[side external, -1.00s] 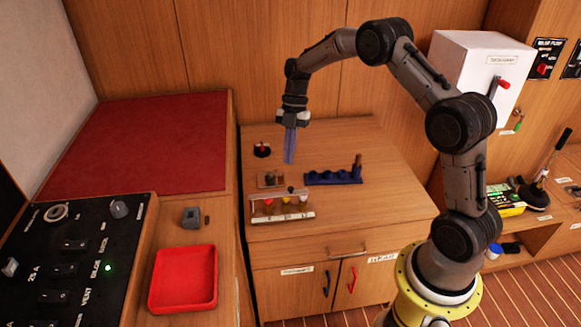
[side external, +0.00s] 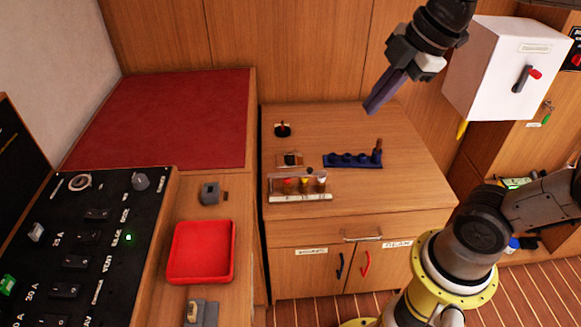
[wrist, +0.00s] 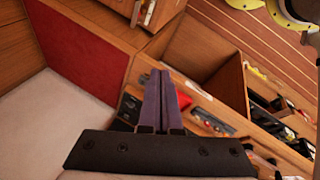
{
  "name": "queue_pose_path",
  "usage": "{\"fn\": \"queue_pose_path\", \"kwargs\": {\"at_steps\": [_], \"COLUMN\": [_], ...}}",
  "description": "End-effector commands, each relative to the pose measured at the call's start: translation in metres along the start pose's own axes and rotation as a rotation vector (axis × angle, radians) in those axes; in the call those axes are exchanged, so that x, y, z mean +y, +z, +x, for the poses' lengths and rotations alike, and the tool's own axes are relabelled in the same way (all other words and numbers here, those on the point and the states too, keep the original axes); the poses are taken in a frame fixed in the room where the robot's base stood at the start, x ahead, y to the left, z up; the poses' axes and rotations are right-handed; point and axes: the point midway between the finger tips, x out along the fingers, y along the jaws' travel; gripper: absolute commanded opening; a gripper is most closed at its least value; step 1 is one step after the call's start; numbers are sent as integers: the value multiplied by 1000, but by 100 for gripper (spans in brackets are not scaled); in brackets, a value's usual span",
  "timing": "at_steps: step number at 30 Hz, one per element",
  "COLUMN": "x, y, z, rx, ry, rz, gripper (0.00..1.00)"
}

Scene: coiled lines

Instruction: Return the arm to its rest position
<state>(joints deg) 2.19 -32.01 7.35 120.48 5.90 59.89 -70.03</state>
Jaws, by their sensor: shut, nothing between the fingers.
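My gripper (side external: 376,100) is up in the air above the right back part of the wooden cabinet in the side external view. Its purple fingers point down and to the left, shut together with nothing between them. In the wrist view my gripper (wrist: 160,78) shows its two fingers side by side, touching. My upper arm runs out of the top of the side external view. My base and a lower arm link show at the lower right.
The cabinet top (side external: 420,172) bears a blue holder (side external: 352,160), a rack with colored vials (side external: 302,186) and a small black item (side external: 283,130). A red tray (side external: 203,250) and a black switch panel (side external: 85,250) lie left. A white box (side external: 500,75) hangs right.

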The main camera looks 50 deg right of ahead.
Motion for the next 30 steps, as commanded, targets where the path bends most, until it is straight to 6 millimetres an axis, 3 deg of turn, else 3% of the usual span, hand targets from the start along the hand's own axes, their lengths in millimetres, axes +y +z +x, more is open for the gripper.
{"fn": "queue_pose_path", "kwargs": {"at_steps": [3,7,12,15,21,30], "x": [-33,-59,-78,-79,-77,-77], "y": [15,32,48,51,50,50], "z": [-2,6,25,29,28,28], "rx": [9,15,-2,-1,14,14], "ry": [49,81,87,94,102,102], "rz": [230,506,845,989,1126,1126], "gripper": [0,0,0,0,0,0]}}
